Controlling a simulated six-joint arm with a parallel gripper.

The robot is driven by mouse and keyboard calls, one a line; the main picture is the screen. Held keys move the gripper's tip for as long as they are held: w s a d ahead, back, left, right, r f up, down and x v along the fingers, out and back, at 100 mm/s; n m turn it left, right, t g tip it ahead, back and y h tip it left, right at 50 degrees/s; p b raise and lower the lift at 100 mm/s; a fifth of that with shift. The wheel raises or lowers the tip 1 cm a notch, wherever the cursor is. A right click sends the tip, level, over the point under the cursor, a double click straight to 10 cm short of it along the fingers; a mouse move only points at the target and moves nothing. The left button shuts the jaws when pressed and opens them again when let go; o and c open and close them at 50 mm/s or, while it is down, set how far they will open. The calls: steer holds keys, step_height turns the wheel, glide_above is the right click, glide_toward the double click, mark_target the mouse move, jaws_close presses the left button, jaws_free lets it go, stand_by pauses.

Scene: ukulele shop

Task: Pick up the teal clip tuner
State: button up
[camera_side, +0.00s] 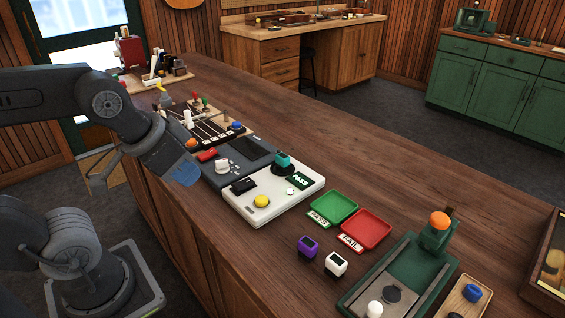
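The teal clip tuner (283,160) is a small teal block at the back of the white test box (262,207), on or just over a round black pad. My gripper (182,171) is at the end of my dark arm, at the left edge of the counter. It is left of the teal tuner and apart from it. A bluish face shows at its end. The fingertips are not clear, so I cannot tell whether it is open or shut. I see nothing held in it.
The white box also carries a black block (244,185) and a yellow knob (261,201). A green tray (334,207), red tray (366,229), purple tuner (308,246) and white tuner (336,264) lie to the right.

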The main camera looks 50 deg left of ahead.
steer(key=o, duration=0.8)
steer(key=shift+o, duration=0.2)
step_height(320, 180, up, 2)
steer(key=n+g, duration=0.6)
steer(key=n, duration=1.2)
glide_above(283, 155)
step_height(283, 155, down, 13)
steer(key=shift+s+f, duration=0.1)
steer(key=shift+f, duration=0.1)
